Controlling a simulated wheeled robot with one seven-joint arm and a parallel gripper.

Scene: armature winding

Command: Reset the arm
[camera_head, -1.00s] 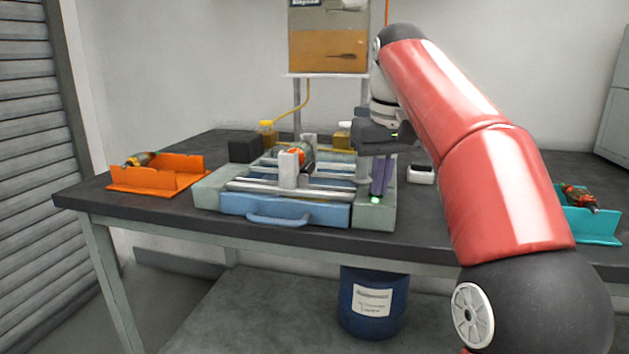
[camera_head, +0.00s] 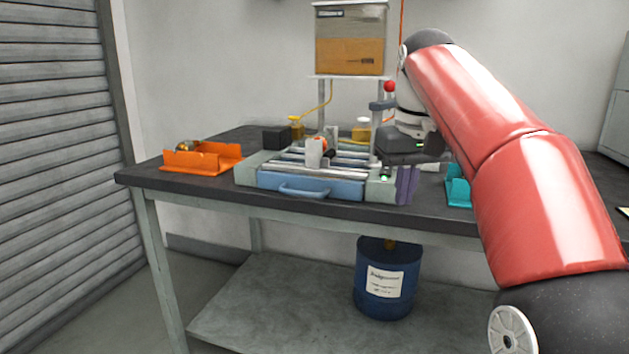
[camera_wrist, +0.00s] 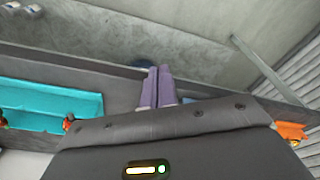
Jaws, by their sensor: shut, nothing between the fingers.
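My gripper (camera_head: 405,198) hangs beside the right end of the winding machine, its two purple fingers pointing down. In the wrist view the fingers (camera_wrist: 158,75) lie side by side, shut with nothing between them. My red arm covers much of the right side of the head view. The grey-green winding machine (camera_head: 247,176) with its blue drawer front (camera_head: 335,188) stands on the dark table. An orange part (camera_head: 325,143) sits in its middle, partly hidden by a grey block.
An orange tray (camera_head: 222,166) with a part in it stands at the table's left. A teal tray (camera_head: 458,192) is partly behind my arm; it shows in the wrist view (camera_wrist: 60,97). A blue drum (camera_head: 385,300) stands beneath the table. A red ball (camera_head: 389,86) is above the machine.

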